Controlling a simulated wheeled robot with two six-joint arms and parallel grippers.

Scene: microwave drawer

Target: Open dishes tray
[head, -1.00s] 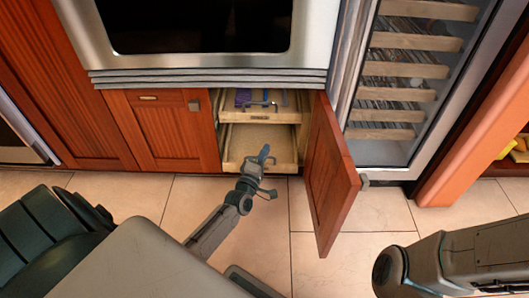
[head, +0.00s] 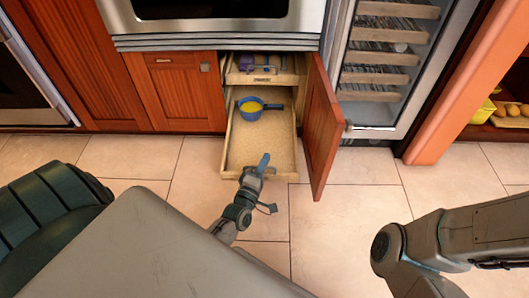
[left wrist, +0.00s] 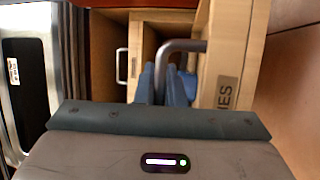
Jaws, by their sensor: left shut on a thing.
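The lower wooden tray (head: 231,158) stands pulled out of the cabinet under the oven. A blue pan-like dish with yellow inside (head: 252,107) sits in its back part. In the left wrist view the tray's front panel (left wrist: 228,50) carries a dark label, partly hidden. My left gripper (head: 263,166) is at the tray's front edge. In the left wrist view its blue fingers (left wrist: 166,84) are shut on the grey metal handle (left wrist: 183,46). My right arm shows at the lower right, but its gripper is out of view.
An upper tray (head: 266,76) with purple and grey things is above, mostly inside the cabinet. The red cabinet door (head: 321,125) stands open close to the tray's right side. A glass-fronted rack cooler (head: 380,75) is further right. The tiled floor (head: 340,225) in front is clear.

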